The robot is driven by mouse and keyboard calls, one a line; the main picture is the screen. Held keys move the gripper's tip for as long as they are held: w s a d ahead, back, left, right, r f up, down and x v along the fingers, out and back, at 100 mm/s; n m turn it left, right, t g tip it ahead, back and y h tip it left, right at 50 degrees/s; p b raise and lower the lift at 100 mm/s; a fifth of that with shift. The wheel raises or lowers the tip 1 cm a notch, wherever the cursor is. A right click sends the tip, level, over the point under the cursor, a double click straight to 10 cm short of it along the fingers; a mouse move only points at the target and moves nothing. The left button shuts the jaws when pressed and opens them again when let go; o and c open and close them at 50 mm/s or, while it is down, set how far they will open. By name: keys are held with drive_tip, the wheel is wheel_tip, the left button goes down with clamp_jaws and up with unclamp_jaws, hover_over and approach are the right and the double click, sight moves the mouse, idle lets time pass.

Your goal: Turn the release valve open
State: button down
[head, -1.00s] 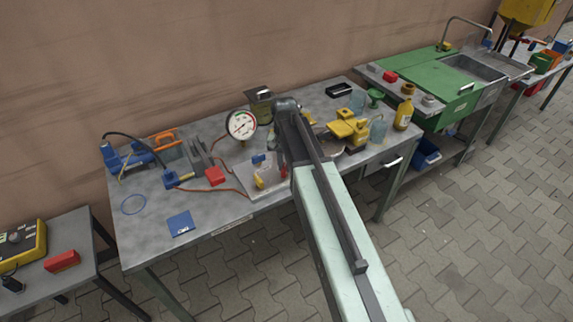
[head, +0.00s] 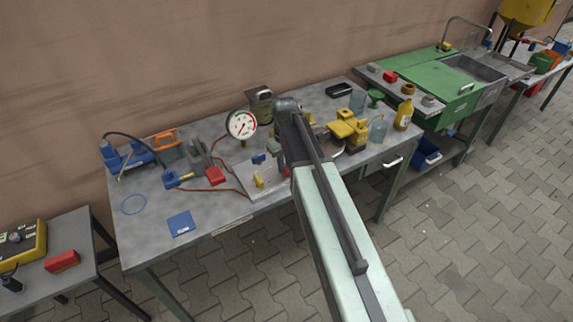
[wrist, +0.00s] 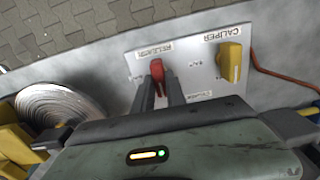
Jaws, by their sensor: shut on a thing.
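The red release valve handle (wrist: 157,70) stands on a pale panel (wrist: 196,78) beside the label "RELEASE" in the wrist view. My gripper (wrist: 160,80) is shut on this handle, one finger on each side of it. A yellow valve handle (wrist: 231,62) by the label "CALIPER" is on the same panel, to the right and apart from my gripper. In the head view my arm covers part of the panel (head: 246,182), and a bit of red (head: 286,172) shows beside my gripper.
A round gauge (head: 241,124) stands behind the panel. Yellow parts (head: 349,128) and bottles stand to the right. A metal disc (wrist: 62,108) lies left of my gripper in the wrist view. The bench is clear around the blue card (head: 180,223).

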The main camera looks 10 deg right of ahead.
idle(0.6)
drive_tip(key=c, duration=1.4)
unclamp_jaws()
drive_tip(key=shift+o, duration=0.2)
wheel_tip(320, 180, up, 8)
drive_tip(key=p, duration=0.8)
drive_tip(key=shift+d, duration=0.1)
drive_tip(key=shift+f, duration=0.1)
